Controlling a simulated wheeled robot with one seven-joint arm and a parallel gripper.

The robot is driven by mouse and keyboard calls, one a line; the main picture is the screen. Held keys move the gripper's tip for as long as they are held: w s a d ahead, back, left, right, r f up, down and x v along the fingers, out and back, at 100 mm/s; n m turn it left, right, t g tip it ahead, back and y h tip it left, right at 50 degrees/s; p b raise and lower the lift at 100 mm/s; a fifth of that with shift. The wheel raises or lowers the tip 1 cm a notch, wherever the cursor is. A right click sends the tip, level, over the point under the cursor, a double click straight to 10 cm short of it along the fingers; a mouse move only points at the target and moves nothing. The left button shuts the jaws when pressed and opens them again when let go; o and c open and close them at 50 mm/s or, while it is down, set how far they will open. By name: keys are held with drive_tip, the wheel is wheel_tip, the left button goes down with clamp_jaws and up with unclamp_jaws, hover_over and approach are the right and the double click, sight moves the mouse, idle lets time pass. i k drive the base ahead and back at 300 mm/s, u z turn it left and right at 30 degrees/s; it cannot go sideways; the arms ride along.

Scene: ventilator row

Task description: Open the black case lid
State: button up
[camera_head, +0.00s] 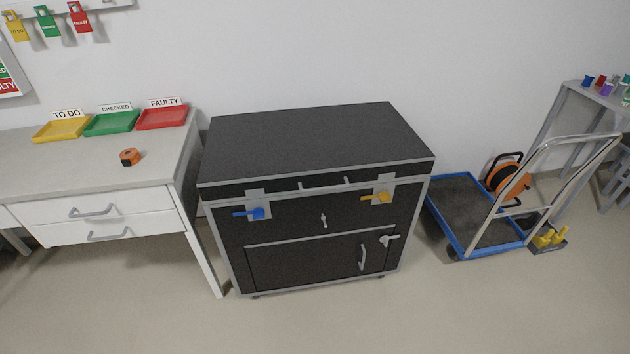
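The black case (285,220) stands on the floor against the wall, in the middle of the head view. Its black lid (315,140) with grey edging lies flat and closed on top. A grey bar handle (324,185) sits on the lid's front edge. A blue-handled latch (257,213) is on the front left and a yellow-handled latch (382,197) on the front right; I cannot tell whether they are fastened. A small grey key or knob (323,220) sits between them. A lower front door (310,268) is shut. My gripper is not in view.
A white table (150,180) with drawers stands close on the left, bearing yellow, green and red trays and an orange tape measure (130,157). A blue-edged trolley (465,235) with an orange cable reel (508,182) is on the right. The floor in front (400,325) is clear.

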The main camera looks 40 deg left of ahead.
sight(251, 156)
drive_tip(key=u, duration=1.65)
drive_tip(key=k, duration=0.45)
drive_tip(key=z, duration=0.4)
drive_tip(key=i, duration=1.4)
drive_tip(key=u, duration=0.55)
